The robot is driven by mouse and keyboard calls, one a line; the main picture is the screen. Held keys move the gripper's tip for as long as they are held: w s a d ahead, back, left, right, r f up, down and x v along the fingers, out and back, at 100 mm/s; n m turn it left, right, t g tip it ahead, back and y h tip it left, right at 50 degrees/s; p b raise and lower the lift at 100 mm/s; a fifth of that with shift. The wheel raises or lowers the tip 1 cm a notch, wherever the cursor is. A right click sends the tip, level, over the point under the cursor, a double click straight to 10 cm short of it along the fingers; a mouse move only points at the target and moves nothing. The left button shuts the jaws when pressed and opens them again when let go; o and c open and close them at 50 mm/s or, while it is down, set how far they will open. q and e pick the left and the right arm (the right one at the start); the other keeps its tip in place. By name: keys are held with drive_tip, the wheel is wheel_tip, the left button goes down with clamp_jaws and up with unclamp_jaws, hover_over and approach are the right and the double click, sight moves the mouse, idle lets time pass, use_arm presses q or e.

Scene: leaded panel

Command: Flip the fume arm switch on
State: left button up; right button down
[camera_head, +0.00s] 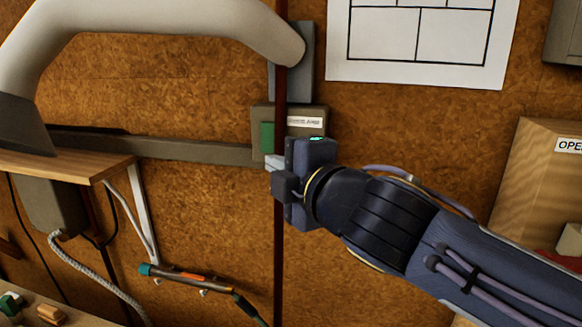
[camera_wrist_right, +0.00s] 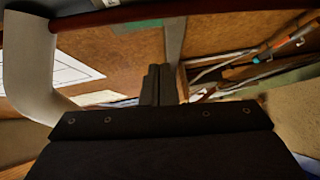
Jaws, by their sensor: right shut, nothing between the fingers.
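The switch box (camera_head: 260,118) is a grey-brown box on the cork wall, with a green rocker (camera_head: 267,135) at its left and a white label whose print is too small to read surely. My right gripper (camera_head: 274,162) is shut and empty, its tips just below the rocker. I cannot tell whether they touch the box. Its dark fingers show in the right wrist view (camera_wrist_right: 160,85), with a green strip beyond them. The fume arm (camera_head: 150,18) is a thick pale tube curving across the upper left. My left gripper is not in view.
A dark red vertical rod (camera_head: 279,240) runs in front of the wall, close to my right gripper. A wooden shelf (camera_head: 70,165) stands at left, with a soldering iron (camera_head: 190,280) below. A wooden box (camera_head: 535,180) labelled "OPE..." is at right.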

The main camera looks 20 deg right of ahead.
sight(263, 149)
drive_tip(key=w, duration=0.2)
drive_tip(key=w+d+p, duration=0.1)
drive_tip(key=w, duration=0.4)
drive_tip(key=shift+w+d+f, duration=0.15)
drive_tip(key=shift+w+f, duration=0.15)
drive_tip(key=shift+f, duration=0.1)
